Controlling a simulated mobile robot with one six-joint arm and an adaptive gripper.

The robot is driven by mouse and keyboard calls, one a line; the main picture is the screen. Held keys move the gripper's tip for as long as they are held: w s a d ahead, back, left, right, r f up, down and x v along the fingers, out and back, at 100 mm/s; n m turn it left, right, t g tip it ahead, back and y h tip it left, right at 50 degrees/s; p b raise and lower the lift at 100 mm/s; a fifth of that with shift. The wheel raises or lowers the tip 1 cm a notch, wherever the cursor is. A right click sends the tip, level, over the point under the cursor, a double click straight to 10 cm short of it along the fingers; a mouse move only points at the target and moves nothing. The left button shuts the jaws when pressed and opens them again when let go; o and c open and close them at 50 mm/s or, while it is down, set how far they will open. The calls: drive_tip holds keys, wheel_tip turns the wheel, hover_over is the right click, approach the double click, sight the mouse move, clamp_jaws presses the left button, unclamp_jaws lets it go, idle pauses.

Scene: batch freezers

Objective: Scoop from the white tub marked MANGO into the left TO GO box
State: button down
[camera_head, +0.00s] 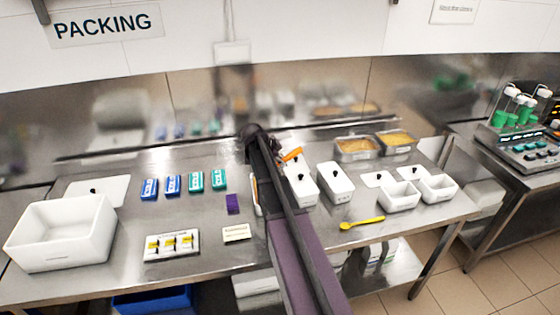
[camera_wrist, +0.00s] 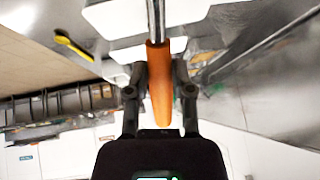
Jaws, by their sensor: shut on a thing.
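My gripper (camera_wrist: 160,88) is shut on an orange handle (camera_wrist: 160,75) with a metal shaft, upright in the middle of the wrist view. The tool's far end is out of that view. In the head view the orange handle (camera_head: 292,154) shows beside my dark gripper (camera_head: 272,148), above the back of the steel table. Two lidded white tubs (camera_head: 335,184) (camera_head: 302,188) stand just right of my arm. Two small open white containers (camera_head: 399,198) (camera_head: 437,189) stand further right. No MANGO or TO GO marking is readable, so I cannot tell which is which.
A yellow spoon (camera_head: 362,223) lies at the front. Metal pans (camera_head: 357,156) with orange-yellow contents stand at the back. Loose white lids (camera_head: 377,179) lie behind the open containers. Blue packs (camera_head: 172,186), green packs (camera_head: 195,181) and a big white bin (camera_head: 62,243) are left.

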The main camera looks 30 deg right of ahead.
drive_tip(key=shift+d+f+y+b, duration=0.15)
drive_tip(key=shift+f+y+b, duration=0.45)
drive_tip(key=shift+f+b, duration=0.9)
drive_tip(key=y+p, duration=0.1)
drive_tip(key=d+t+y+p, duration=0.1)
drive_tip(key=y+p, duration=0.1)
drive_tip(key=shift+s+d+m+t, duration=0.2)
drive_tip(key=shift+s+m+t, duration=0.1)
idle(1.3)
drive_tip(key=shift+y, duration=0.3)
idle(0.8)
